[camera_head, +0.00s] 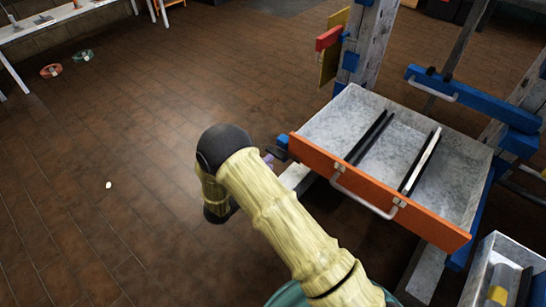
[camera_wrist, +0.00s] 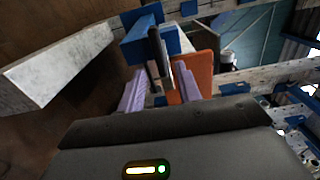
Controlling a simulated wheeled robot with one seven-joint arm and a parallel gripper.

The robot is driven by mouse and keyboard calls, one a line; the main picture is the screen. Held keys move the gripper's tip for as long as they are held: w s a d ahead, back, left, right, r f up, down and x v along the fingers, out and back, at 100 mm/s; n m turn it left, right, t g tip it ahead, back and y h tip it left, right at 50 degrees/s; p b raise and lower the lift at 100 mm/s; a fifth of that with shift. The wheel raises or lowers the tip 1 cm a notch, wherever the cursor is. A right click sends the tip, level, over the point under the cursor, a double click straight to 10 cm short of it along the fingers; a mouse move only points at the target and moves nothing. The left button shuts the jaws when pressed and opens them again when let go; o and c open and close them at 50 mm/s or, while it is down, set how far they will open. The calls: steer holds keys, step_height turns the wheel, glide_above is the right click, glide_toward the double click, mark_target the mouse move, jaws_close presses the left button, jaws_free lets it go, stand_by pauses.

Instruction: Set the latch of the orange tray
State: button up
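The orange tray (camera_head: 375,185) is a grey box with an orange front panel and a white handle, pulled out from its frame in the head view. Its orange panel (camera_wrist: 204,72) also shows behind the right finger in the wrist view. A blue block with a dark plate, seemingly the latch (camera_wrist: 158,52), is at the panel's left end; the blue part also shows in the head view (camera_head: 282,141). My gripper (camera_wrist: 159,72) has its two purple fingers apart, with the dark plate between or just beyond their tips. Contact cannot be told. In the head view my arm hides most of the gripper.
A grey-white beam (camera_wrist: 60,65) lies left of the fingers in the wrist view. Another blue bar with a white handle (camera_head: 470,100) is at the right, and an open grey box (camera_head: 490,270) stands lower right. The brown floor at left is mostly clear.

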steer(key=p+v, duration=0.4)
steer(key=v, duration=0.9)
